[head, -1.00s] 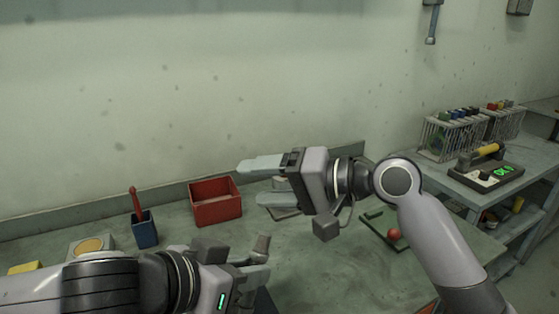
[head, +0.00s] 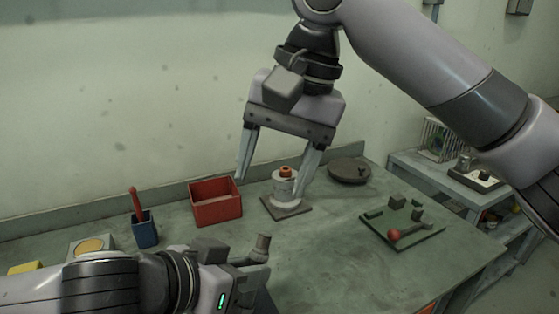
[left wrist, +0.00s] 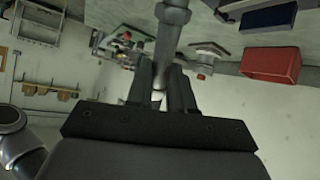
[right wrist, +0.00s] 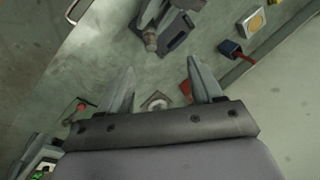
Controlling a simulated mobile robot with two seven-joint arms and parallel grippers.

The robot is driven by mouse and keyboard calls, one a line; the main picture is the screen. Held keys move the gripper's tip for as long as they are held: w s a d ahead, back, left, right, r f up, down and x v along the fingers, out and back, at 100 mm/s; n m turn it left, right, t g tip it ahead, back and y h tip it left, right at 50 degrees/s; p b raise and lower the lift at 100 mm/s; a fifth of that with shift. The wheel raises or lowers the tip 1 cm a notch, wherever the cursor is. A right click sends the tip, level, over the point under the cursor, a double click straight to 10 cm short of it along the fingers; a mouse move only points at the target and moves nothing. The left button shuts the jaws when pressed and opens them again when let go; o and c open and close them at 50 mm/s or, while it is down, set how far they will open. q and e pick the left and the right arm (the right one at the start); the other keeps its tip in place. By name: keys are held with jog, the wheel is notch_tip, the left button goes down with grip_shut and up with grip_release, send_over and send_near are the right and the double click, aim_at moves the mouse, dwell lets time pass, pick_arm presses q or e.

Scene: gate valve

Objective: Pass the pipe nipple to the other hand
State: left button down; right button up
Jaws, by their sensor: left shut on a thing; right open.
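The pipe nipple (head: 263,242) is a short grey-brown cylinder standing up from the fingers of my left gripper (head: 258,257), low in the head view. My left gripper is shut on it; in the left wrist view the nipple (left wrist: 173,20) shows as a grey tube between the fingers. My right gripper (head: 272,178) is open and empty, pointing down above and behind the left one, apart from the nipple. The right wrist view shows the nipple (right wrist: 150,38) beyond the open fingers.
A grey valve body (head: 285,187) with an orange top stands on a square plate behind my right fingers. A red bin (head: 216,204), blue cup (head: 145,231), dark disc (head: 349,170) and green board (head: 407,236) with a red ball lie around.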

aim_at(258, 238)
jog(key=shift+h, duration=0.3)
jog(key=x, duration=1.1)
jog(key=shift+d+f, duration=0.2)
jog(key=shift+f, duration=0.05)
jog(key=c, duration=1.2)
pick_arm(q)
jog(key=c, duration=0.9)
grip_release()
pick_arm(e)
jog(key=shift+r, duration=0.1)
